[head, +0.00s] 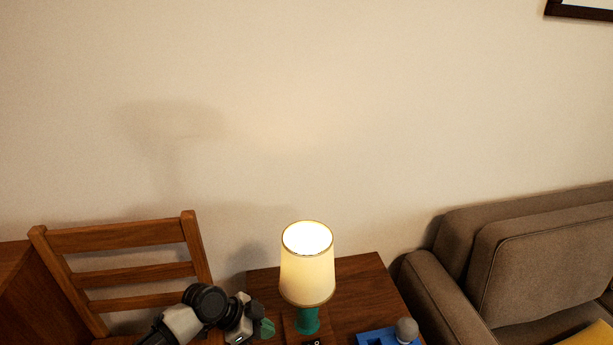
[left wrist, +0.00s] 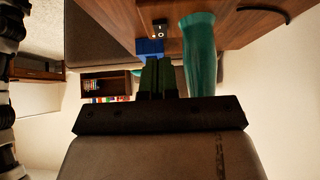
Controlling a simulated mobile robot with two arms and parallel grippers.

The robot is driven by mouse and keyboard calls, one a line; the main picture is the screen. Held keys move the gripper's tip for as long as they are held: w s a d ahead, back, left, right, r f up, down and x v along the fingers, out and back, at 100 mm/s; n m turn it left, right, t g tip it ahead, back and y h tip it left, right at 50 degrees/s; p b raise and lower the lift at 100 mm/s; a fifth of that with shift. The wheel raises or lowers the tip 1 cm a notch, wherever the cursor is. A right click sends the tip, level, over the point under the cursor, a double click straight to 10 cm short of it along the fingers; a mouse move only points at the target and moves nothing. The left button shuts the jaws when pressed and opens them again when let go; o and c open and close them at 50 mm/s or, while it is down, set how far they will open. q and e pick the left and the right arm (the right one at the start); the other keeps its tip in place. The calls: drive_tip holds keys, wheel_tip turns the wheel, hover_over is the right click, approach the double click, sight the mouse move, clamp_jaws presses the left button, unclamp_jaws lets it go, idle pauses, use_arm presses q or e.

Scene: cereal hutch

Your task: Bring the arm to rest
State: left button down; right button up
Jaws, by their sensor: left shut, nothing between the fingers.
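My left arm comes in at the bottom left of the head view, in front of the wooden chair. My left gripper (head: 264,328) has green fingers and is just left of the lit lamp. In the left wrist view its fingers (left wrist: 157,76) are together with nothing between them. The lamp has a glowing cream shade (head: 307,273) and a teal base (head: 308,320). The teal base also shows close beside the fingers in the left wrist view (left wrist: 200,58). I cannot tell whether the gripper touches it. My right gripper is not in view.
The lamp stands on a wooden side table (head: 365,285). A blue object (head: 372,338) with a grey ball-shaped part (head: 407,329) is at its front right. A small black switch-like piece (left wrist: 160,28) is near the lamp. A wooden chair (head: 120,238) is left, a brown sofa (head: 540,260) right.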

use_arm(q)
drive_tip(key=s+d+f+n+y, duration=0.1)
drive_tip(key=s+d+n+y, duration=0.2)
drive_tip(key=s, duration=1.1)
drive_tip(key=s+a+r+n+t+y, duration=0.1)
drive_tip(key=s+a+r+n+y, duration=0.3)
drive_tip(key=s+a+n, duration=0.65)
wheel_tip(320, 180, down, 24)
drive_tip(key=s+g+p, duration=0.1)
drive_tip(key=s+p, duration=0.2)
drive_tip(key=p, duration=0.2)
drive_tip(key=s+a+f+m+g+p, duration=0.1)
drive_tip(key=s+a+f+p, duration=0.1)
drive_tip(key=s+f, duration=0.9)
drive_tip(key=s, duration=0.4)
drive_tip(key=shift+a+y+p, duration=0.3)
drive_tip(key=shift+y, duration=0.1)
